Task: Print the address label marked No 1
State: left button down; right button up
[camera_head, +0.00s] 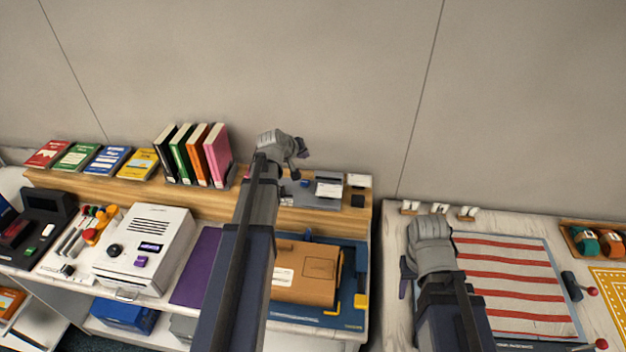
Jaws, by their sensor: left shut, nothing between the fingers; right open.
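My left gripper (300,155) is above the back wooden shelf, shut and empty. Below and beside it, a grey plate (325,200) carries a small device with a pale top (328,187) and a blue part (305,183). My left arm hides part of this area. A white boxy machine (148,240) with a dark knob, slots and a purple button (141,262) stands on the left counter. I cannot make out a label marked No 1 or tell which machine prints it. My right gripper (405,272) is open near the right table's left edge, partly hidden by its wrist.
Upright books (190,155) and flat booklets (90,158) line the wooden shelf. A brown case (300,275) lies on a blue mat (335,315). A red-striped cloth (515,285) covers part of the right table. A gap separates the two tables.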

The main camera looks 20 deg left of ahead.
aim_at(304, 184)
dwell(0.3)
pick_arm(q)
notch_tip(304, 184, down, 9)
jog(key=b, duration=0.9)
jog(key=shift+r, duration=0.1)
dwell(1.6)
jog(key=shift+f+b, duration=0.35)
jog(key=shift+f, duration=0.05)
jog(key=shift+f+b, duration=0.45)
jog(key=shift+f, duration=0.05)
dwell(0.5)
jog(key=shift+s+r, duration=0.1)
jog(key=shift+r+p, duration=0.85)
jog(key=shift+p, duration=0.05)
